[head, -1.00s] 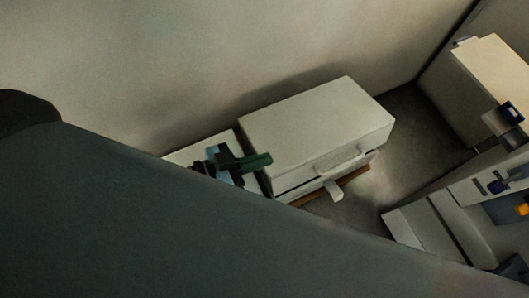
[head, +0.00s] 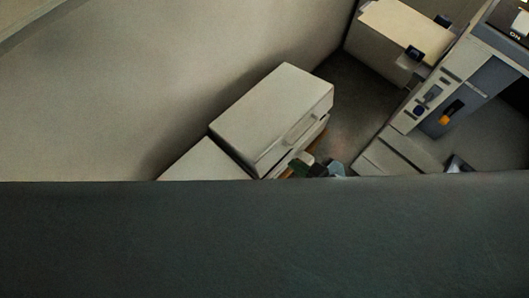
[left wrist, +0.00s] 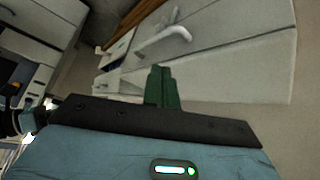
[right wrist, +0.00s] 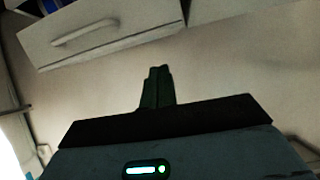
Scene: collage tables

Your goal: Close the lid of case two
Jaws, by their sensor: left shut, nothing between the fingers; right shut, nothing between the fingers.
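A white box-shaped case (head: 272,112) with a flat top and a bar handle on its front stands against the wall in the head view. A thin dark seam runs below its upper part; I cannot tell whether this is case two. In the left wrist view, my left gripper (left wrist: 163,72) is shut and empty below a white handled front (left wrist: 225,45). In the right wrist view, my right gripper (right wrist: 157,72) is shut and empty below another handled white front (right wrist: 110,50).
A lower white surface (head: 205,163) adjoins the case on the left. A grey panel with switches (head: 455,100) and a pale box (head: 400,35) stand at the right. Dark floor (head: 350,100) lies between. A large dark surface (head: 265,240) covers the lower head view.

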